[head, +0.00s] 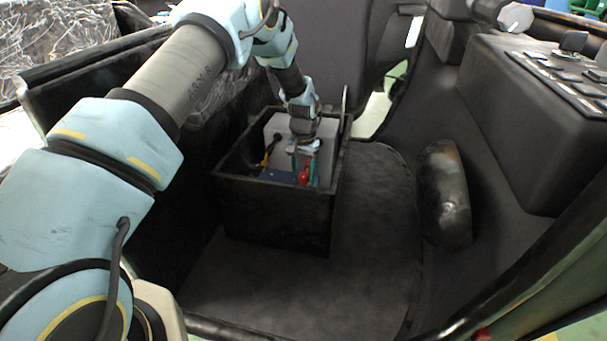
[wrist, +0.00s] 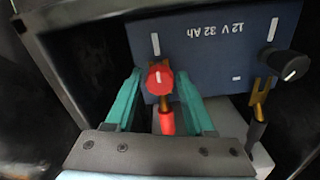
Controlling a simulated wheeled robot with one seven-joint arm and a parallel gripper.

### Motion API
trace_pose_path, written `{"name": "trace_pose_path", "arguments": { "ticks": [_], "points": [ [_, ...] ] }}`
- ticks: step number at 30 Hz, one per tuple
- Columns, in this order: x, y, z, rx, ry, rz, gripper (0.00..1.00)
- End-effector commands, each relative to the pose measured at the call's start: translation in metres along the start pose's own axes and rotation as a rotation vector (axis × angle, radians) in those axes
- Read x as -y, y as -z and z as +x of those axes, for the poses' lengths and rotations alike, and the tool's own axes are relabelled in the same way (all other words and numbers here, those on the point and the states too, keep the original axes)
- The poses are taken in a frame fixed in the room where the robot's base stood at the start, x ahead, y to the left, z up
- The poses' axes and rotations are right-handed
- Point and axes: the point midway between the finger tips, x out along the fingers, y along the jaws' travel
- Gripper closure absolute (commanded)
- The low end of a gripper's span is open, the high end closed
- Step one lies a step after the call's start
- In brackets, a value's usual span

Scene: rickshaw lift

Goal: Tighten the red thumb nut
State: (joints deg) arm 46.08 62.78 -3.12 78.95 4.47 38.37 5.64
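The red thumb nut (wrist: 160,77) sits on the near face of a dark blue battery (wrist: 215,50) marked "12 V 32 Ah", which reads upside down in the wrist view. A brass lug with a red sleeve (wrist: 167,122) runs from under the nut. A white line is on the nut, and another is on the battery above it. My gripper (wrist: 159,73) is open, with one teal finger on each side of the nut and narrow gaps showing. In the head view my gripper (head: 304,152) reaches down into the black box, with red (head: 304,178) showing below it.
A black thumb nut (wrist: 292,66) with a brass lug and black cable is to the right. The battery stands in an open black box (head: 275,215) whose walls surround my gripper closely. The dark floor (head: 365,240) right of the box is clear.

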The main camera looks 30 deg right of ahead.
Motion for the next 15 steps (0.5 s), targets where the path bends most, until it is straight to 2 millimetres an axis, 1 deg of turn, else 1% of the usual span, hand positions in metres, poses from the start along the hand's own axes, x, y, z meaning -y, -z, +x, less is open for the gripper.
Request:
{"name": "trace_pose_path", "arguments": {
  "ticks": [2, 5, 8, 15],
  "points": [
    [0.0, 0.0, -0.002, 0.0, 0.0, 0.0, 0.46],
    [0.0, 0.001, -0.011, -0.003, 0.0, -0.001, 0.46],
    [0.0, 0.001, -0.027, -0.004, 0.001, -0.001, 0.46],
    [0.0, 0.001, -0.075, -0.003, 0.0, 0.0, 0.46]
  ]
}}
